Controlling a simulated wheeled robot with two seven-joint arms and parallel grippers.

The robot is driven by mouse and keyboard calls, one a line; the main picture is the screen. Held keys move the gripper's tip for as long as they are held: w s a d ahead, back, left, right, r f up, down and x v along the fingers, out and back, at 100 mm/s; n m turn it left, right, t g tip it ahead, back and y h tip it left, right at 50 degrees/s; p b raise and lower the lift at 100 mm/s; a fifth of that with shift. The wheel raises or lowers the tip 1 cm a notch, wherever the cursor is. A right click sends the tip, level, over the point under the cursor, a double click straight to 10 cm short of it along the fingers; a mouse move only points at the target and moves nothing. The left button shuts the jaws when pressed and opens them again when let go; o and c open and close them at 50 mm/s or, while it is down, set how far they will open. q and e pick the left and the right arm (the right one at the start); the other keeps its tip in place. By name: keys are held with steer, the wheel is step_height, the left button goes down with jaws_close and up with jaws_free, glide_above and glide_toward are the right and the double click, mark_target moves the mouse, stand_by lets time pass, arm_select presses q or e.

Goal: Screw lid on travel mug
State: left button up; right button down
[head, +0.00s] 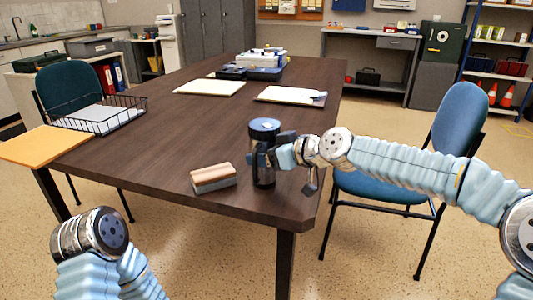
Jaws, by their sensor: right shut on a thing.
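A dark travel mug (264,178) stands upright near the front right corner of the brown table. A blue lid (265,124) sits at its top; I cannot tell how tightly it is seated. My right gripper (262,157) comes in from the right and is shut on the mug's upper body, just below the lid. Its fingers hide part of the mug's side. My left arm shows at the lower left, but its gripper is out of view.
A wood-backed eraser (213,177) lies left of the mug on the table (170,150). A blue chair (458,118) stands close to my right arm. The table's middle is clear.

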steer(key=shift+f, duration=0.2)
jaws_free()
steer(key=shift+r, duration=0.1)
steer(key=shift+r, duration=0.1)
steer(key=shift+d+r, duration=0.1)
steer(key=shift+b+v, duration=2.2)
steer(key=shift+v, duration=3.7)
